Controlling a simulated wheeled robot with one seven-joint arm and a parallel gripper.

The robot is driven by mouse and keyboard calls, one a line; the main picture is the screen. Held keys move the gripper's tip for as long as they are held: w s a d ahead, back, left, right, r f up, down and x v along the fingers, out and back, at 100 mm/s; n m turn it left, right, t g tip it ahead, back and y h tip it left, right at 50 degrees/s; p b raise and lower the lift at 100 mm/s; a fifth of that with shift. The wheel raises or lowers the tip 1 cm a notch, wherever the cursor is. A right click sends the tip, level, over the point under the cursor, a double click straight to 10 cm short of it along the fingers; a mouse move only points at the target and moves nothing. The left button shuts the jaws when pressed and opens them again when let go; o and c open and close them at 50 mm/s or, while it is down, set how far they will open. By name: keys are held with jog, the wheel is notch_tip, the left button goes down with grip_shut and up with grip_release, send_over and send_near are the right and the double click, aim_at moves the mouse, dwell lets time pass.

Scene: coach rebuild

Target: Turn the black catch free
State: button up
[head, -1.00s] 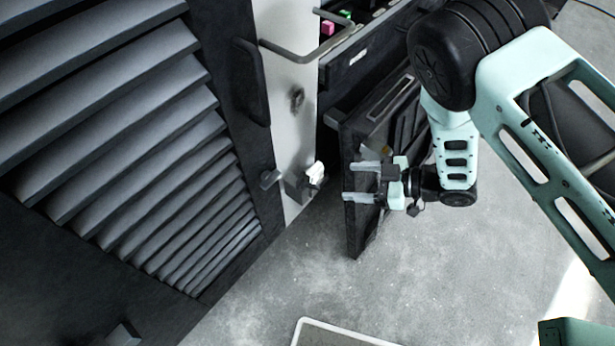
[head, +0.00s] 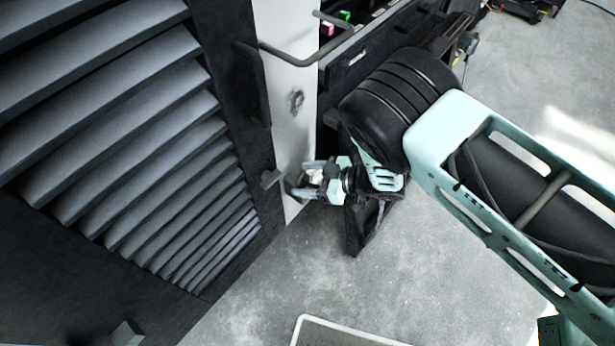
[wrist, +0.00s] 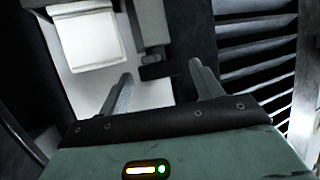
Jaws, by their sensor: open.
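My gripper (head: 309,180) is open in the head view, at the white post beside the louvred panel. Its fingers reach around a small fitting with a white piece, which they partly hide. A small dark catch-like block (head: 270,179) sits on the panel's edge, just left of the fingertips. In the wrist view my open fingers (wrist: 161,72) point at a grey bar (wrist: 150,20) with a dark end piece (wrist: 157,68) between and just beyond the tips. A white block (wrist: 85,38) is left of it. I cannot tell whether either finger touches anything.
The dark louvred panel (head: 150,130) fills the left, with a black handle (head: 252,85). A bent grey rod (head: 300,57) crosses the white post (head: 290,125) above my gripper. A dark drawer-like unit (head: 350,60) stands behind my arm. The floor in front (head: 300,275) is mostly clear.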

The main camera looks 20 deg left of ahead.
jog(key=c, duration=1)
jog(key=shift+s+r+m+t, duration=0.1)
jog(key=shift+m+t, duration=0.5)
jog(key=shift+t, duration=0.1)
jog(key=shift+s+m+t+h, duration=0.15)
jog(key=shift+m+t+h, duration=0.2)
jog(key=shift+m+t, duration=0.55)
jog(key=shift+s+m+t+h, duration=0.1)
jog(key=shift+m+t+h, duration=0.25)
jog(key=shift+m+t, duration=0.55)
jog(key=o, duration=1)
